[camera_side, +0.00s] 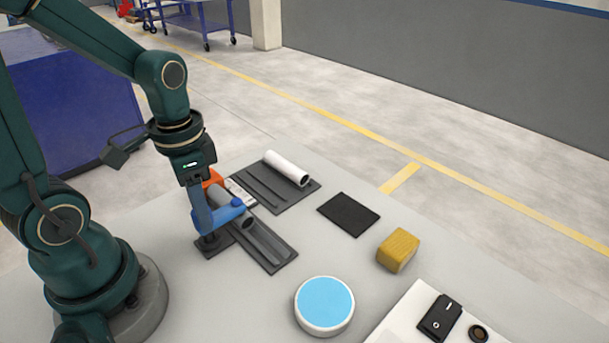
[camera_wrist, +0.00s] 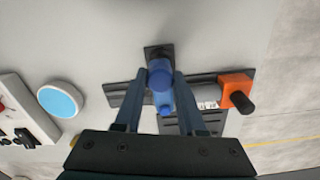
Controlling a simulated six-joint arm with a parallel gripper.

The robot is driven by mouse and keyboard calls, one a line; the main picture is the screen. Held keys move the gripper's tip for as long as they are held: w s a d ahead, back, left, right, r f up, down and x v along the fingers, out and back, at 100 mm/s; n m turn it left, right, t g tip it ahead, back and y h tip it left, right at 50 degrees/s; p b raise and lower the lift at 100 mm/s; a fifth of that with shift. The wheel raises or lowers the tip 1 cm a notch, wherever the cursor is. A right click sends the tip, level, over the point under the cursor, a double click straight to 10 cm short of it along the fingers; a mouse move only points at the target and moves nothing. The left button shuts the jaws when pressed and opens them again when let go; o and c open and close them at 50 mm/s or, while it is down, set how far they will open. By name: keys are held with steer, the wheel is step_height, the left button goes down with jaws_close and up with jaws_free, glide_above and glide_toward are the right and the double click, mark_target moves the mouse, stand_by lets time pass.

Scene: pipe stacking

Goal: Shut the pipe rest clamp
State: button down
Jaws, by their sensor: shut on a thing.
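The blue clamp (camera_side: 229,211) is on the dark pipe rest (camera_side: 268,248), near the front end of a grey pipe (camera_side: 217,195). Its blue arm appears to lie across the pipe; whether it is fully down I cannot tell. My gripper (camera_side: 205,228) points down at the clamp and hides part of it. In the wrist view my gripper (camera_wrist: 162,78) has its two fingers on either side of the blue clamp (camera_wrist: 160,72), shut on it. The dark rest (camera_wrist: 122,95) shows beyond the fingers.
An orange block (camera_side: 213,178) with a black knob (camera_wrist: 242,103) sits by the pipe's far end. A white pipe (camera_side: 285,167) lies on a second dark rack. A black pad (camera_side: 349,214), yellow block (camera_side: 398,250), blue-topped disc (camera_side: 324,304) and switch panel (camera_side: 440,318) stand to the right.

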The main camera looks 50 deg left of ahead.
steer(key=c, duration=0.5)
jaws_free()
steer(key=shift+r, duration=2.55)
steer(key=shift+w+d+r, duration=0.1)
steer(key=shift+d+r, duration=0.1)
steer(key=s+d+r+n+t, duration=0.1)
steer(key=d+r+n+t, duration=0.1)
steer(key=d+r+t, duration=0.2)
steer(key=shift+d+t, duration=0.35)
steer(key=shift+t, duration=0.45)
